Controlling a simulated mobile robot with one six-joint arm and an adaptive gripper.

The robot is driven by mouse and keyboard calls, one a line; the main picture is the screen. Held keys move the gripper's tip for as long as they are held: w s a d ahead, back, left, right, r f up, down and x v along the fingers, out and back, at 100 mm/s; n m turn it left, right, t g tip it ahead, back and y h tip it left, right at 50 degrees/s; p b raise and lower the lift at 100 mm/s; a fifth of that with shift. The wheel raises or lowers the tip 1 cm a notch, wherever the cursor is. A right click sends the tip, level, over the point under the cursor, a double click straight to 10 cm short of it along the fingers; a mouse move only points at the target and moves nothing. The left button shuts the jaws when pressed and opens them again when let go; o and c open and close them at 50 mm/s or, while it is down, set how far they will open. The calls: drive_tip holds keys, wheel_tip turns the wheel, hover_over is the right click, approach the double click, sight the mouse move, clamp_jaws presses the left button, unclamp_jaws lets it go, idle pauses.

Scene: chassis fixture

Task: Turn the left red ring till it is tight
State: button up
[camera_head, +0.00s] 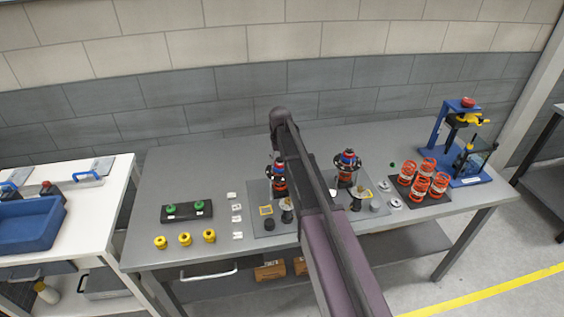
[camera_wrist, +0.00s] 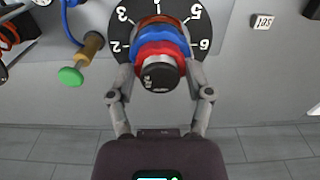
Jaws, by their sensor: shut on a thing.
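The left chassis fixture (camera_head: 279,184) stands on the grey bench, partly hidden behind my arm. In the wrist view a red ring (camera_wrist: 165,49) sits between a blue ring (camera_wrist: 160,34) and a black end knob (camera_wrist: 159,74). Behind them is an orange-red band and a black dial with white numbers (camera_wrist: 122,29). My gripper (camera_wrist: 160,70) has one finger on each side of the red ring and is shut on it. The finger contacts are partly hidden by the rings. A second, similar fixture (camera_head: 347,167) stands to the right, clear of my arm.
A green-ended plunger (camera_wrist: 72,76) and a blue hose lie left of the dial. On the bench are yellow knobs (camera_head: 185,239), a black box with green buttons (camera_head: 172,213), white tiles (camera_head: 237,219), red-orange coils (camera_head: 421,187) and a blue press (camera_head: 438,132). The bench's left back is clear.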

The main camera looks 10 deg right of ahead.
drive_tip(key=m, duration=0.6)
drive_tip(key=shift+m, duration=0.3)
drive_tip(key=o, duration=0.9)
drive_tip(key=shift+r, duration=0.15)
wheel_tip(320, 180, up, 7)
drive_tip(key=p, duration=0.7)
drive_tip(key=s+f+n+b, duration=0.2)
drive_tip(key=s+f+b, duration=0.1)
drive_tip(key=s, duration=0.6)
drive_tip(key=s+f+n+b, duration=0.2)
drive_tip(key=s+f+b, duration=0.2)
drive_tip(key=s, duration=0.6)
drive_tip(key=s+f+n+b, duration=0.2)
drive_tip(key=s+f+b, duration=0.2)
drive_tip(key=s, duration=0.6)
drive_tip(key=shift+d+f, duration=0.1)
drive_tip(key=shift+f, duration=0.15)
